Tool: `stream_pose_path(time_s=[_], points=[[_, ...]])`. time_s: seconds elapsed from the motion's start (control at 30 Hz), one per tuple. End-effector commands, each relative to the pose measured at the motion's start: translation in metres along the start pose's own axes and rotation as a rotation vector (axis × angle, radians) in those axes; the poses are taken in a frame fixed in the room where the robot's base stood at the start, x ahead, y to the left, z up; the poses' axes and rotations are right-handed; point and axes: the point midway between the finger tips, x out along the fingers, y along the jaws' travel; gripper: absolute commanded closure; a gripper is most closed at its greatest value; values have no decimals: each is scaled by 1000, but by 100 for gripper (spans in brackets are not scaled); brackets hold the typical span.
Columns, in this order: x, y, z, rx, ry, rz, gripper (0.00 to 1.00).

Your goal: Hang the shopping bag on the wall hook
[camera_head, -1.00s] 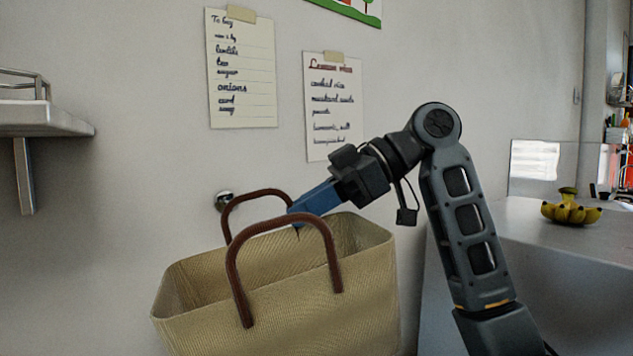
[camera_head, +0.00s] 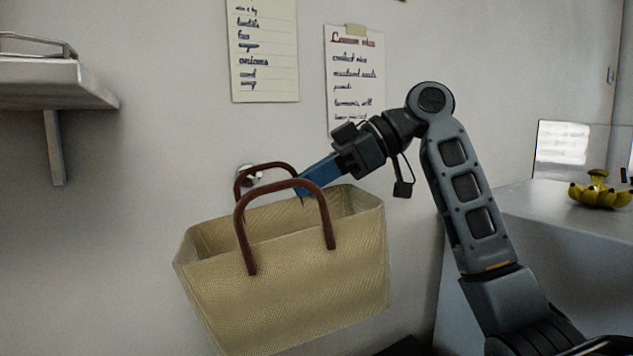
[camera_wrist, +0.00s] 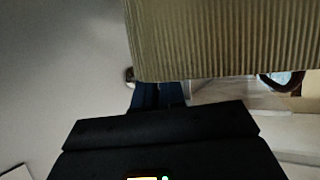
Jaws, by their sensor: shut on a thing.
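The shopping bag (camera_head: 300,275) is woven and tan, with two brown handles, and hangs tilted in front of the wall. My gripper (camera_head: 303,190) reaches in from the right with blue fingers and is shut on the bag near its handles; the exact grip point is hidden. In the wrist view the ribbed bag side (camera_wrist: 220,40) fills the top, just beyond my blue fingers (camera_wrist: 158,95). The round metal wall hook (camera_head: 248,174) shows behind the far handle, partly covered by it. Whether the handle is around the hook or only in front of it, I cannot tell.
A wall shelf (camera_head: 60,85) with a bracket stands out at the left. Two paper notes (camera_head: 264,55) are taped above the bag. A grey counter (camera_head: 530,215) with bananas (camera_head: 600,192) stands at the right. The wall between shelf and bag is clear.

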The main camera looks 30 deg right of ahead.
Motion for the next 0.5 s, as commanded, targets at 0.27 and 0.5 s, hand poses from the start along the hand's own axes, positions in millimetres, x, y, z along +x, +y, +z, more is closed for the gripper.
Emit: stream_pose_path(time_s=[0.27, 0.5], points=[[7, 13, -2, 0, 0, -1, 100], [13, 25, -4, 1, 0, -2, 100]])
